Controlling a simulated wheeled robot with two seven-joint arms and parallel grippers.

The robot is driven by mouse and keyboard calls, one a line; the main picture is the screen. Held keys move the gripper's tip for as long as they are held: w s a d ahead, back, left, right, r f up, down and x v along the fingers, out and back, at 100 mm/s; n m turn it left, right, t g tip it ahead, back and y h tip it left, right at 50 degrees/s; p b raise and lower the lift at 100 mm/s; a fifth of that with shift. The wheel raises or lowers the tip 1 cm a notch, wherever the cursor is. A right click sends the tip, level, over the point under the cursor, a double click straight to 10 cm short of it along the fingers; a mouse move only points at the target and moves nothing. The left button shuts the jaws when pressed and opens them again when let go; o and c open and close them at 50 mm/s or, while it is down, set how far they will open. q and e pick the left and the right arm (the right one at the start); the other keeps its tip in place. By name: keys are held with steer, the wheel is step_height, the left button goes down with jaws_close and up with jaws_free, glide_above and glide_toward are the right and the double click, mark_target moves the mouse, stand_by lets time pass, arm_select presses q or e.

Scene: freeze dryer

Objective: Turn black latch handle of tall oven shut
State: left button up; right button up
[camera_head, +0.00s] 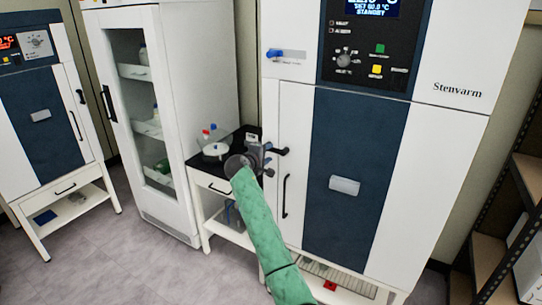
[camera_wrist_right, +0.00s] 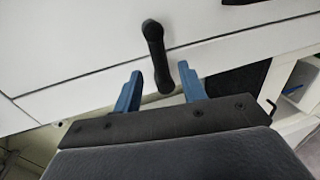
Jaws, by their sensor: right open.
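The tall oven (camera_head: 455,150) is white with a dark blue door panel and stands at the right in the head view. Its black latch handle (camera_head: 279,151) sticks out near the door's left edge. In the right wrist view the handle (camera_wrist_right: 155,55) crosses the seam of the door, its lower end between the blue fingers. My right gripper (camera_head: 262,153) is at the latch, and its fingers (camera_wrist_right: 160,80) are open on either side of the handle. I cannot tell whether either finger touches it. My left gripper is out of view.
A black-topped side table (camera_head: 203,171) with small lab items stands left of the oven. A glass-door cabinet (camera_head: 200,70) and a smaller oven (camera_head: 43,120) stand further left. Shelving (camera_head: 505,205) is at the right edge. The floor (camera_head: 110,245) at front left is clear.

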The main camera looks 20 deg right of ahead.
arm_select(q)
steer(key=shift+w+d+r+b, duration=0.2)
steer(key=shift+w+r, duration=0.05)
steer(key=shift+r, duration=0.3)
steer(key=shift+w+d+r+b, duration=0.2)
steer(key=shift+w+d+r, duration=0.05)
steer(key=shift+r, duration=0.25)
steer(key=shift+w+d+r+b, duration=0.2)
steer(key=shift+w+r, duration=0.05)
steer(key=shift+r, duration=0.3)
arm_select(e)
steer(key=shift+v, duration=2)
